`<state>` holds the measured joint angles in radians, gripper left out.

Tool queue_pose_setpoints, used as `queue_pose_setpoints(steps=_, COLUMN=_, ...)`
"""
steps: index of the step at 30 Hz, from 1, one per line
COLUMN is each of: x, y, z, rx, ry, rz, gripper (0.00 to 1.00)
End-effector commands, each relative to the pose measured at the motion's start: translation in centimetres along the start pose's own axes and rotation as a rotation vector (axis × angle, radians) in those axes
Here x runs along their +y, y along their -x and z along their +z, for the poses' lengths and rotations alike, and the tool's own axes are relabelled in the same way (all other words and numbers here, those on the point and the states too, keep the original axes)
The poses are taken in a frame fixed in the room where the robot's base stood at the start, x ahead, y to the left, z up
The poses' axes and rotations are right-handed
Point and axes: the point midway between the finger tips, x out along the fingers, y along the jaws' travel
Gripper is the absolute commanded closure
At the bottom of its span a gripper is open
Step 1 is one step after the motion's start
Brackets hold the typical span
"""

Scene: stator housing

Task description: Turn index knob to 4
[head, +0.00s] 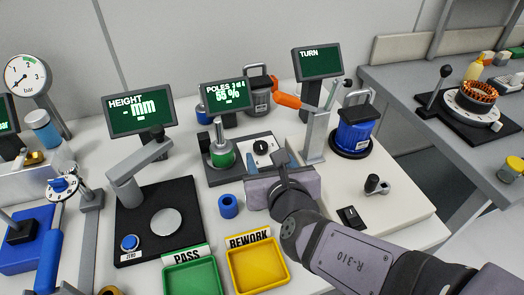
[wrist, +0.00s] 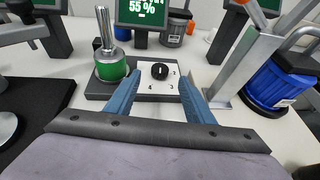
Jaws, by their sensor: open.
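The index knob (head: 262,147) is a small black knob on a white plate (head: 267,158). It also shows in the wrist view (wrist: 159,71), where the plate carries printed digits; I can make out a 4 at its lower left and a 3 at its lower right. Which digit the knob points at is too small to tell. My gripper (wrist: 160,80) is open and empty, its two blue fingers spread in front of the knob, one toward each side of the plate. In the head view my gripper (head: 279,160) is just right of and nearer than the knob, apart from it.
A green part with a metal stem (head: 222,155) stands left of the knob. A display (head: 226,95) reading "POLES" and 55 % stands behind. A grey post (head: 313,135) and a blue motor (head: 354,130) are on the right. A blue ring (head: 228,206) lies in front.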

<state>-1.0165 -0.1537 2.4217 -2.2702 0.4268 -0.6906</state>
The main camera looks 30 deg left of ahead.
Motion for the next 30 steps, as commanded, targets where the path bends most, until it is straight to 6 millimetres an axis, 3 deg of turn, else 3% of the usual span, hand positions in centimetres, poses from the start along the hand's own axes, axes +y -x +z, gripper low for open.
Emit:
queue_pose_setpoints(steps=5, x=-0.1, y=-1.0, z=-0.1, rx=0.003, ry=-0.001, rz=-0.002, gripper=0.52)
queue_pose_setpoints(steps=18, x=-0.1, y=-5.9, z=-0.1, rx=0.004, ry=-0.003, rz=-0.003, gripper=0.52)
queue_pose_setpoints(steps=30, x=-0.1, y=-7.3, z=-0.1, rx=0.003, ry=-0.003, rz=-0.002, gripper=0.52)
